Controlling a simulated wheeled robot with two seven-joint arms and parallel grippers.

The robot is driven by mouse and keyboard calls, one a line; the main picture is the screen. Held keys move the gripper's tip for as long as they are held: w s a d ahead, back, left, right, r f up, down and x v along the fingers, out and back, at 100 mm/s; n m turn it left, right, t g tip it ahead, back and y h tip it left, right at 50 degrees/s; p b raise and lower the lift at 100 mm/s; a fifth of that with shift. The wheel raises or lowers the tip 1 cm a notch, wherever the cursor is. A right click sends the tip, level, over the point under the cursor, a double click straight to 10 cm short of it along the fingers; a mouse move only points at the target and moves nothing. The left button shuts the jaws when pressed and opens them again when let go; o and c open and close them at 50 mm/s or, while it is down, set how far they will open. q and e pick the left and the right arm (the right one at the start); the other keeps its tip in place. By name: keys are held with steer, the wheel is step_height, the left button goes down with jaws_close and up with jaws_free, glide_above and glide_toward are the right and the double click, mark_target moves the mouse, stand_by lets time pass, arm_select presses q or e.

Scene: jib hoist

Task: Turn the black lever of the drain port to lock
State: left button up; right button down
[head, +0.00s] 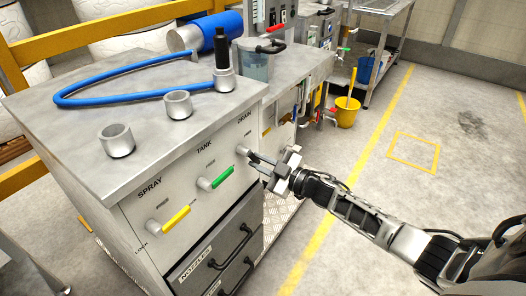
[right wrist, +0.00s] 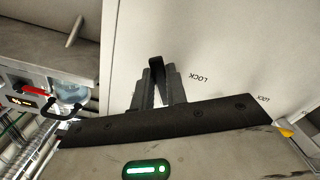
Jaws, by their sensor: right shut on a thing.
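The drain port (head: 243,150) is a round grey fitting under the DRAIN label, at the right end of the cabinet's front panel. Its black lever (right wrist: 156,66) shows in the right wrist view between the two finger pads. A LOCK marking (right wrist: 198,78) is printed on the panel just right of it in that view. My right gripper (head: 257,161) is shut on the black lever, in front of the port; its fingers (right wrist: 154,86) also show in the right wrist view. In the head view the fingers mostly hide the lever, so its exact angle is unclear. My left gripper is out of view.
The tank port's green lever (head: 221,178) and the spray port's yellow lever (head: 176,218) stick out left of the drain port. Drawers with black handles (head: 229,248) lie below. Grey cups and a blue hose (head: 72,102) are on top.

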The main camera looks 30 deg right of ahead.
steer(key=m, duration=0.1)
steer(key=a+m+p, duration=0.1)
steer(key=shift+s+f+m, duration=0.2)
steer(key=shift+s+m, duration=0.1)
steer(key=shift+m, duration=0.1)
steer(key=shift+s+a+f+m+p, duration=0.2)
steer(key=shift+a+m+p, duration=0.2)
steer(key=shift+m+p, duration=0.45)
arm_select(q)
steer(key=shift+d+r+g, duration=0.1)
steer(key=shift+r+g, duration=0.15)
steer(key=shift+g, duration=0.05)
arm_select(e)
steer(key=shift+s+a+m, duration=0.15)
steer(key=shift+a+m, duration=0.15)
steer(key=shift+m, duration=0.65)
steer(key=c, duration=1.4)
jaws_free()
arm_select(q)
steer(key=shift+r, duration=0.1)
